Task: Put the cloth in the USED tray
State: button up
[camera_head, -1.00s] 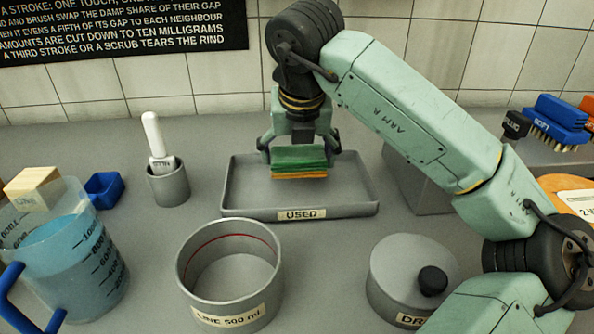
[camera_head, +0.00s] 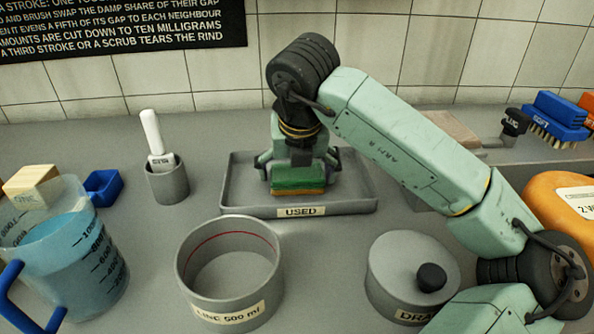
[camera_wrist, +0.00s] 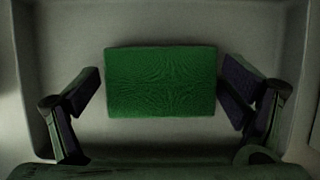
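The folded cloth (camera_head: 298,187), green with a yellow-orange layer beneath, lies flat on the floor of the grey tray labelled USED (camera_head: 236,208). My gripper (camera_head: 299,170) is low over the tray with its fingers spread to the left and right of the cloth. In the wrist view the cloth (camera_wrist: 161,82) is a green rectangle between the two finger pads, with a narrow gap on each side. The gripper is open and holds nothing. My wrist hides the far part of the cloth in the head view.
A round pot marked 500 ml (camera_head: 230,310) and a lidded pot (camera_head: 392,300) stand in front of the tray. A small cup with a white-handled tool (camera_head: 167,183) and a blue-handled jug (camera_head: 75,250) are left. Brushes (camera_head: 556,120) sit at the right.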

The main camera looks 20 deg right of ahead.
jog(key=shift+o, duration=0.4)
jog(key=shift+r+p, duration=0.35)
jog(key=shift+p, duration=0.1)
jog(key=b+v, duration=0.1)
jog(key=v, duration=1)
jog(key=shift+s+r+b, duration=0.2)
jog(key=shift+r+b, duration=0.1)
jog(key=shift+a, duration=0.1)
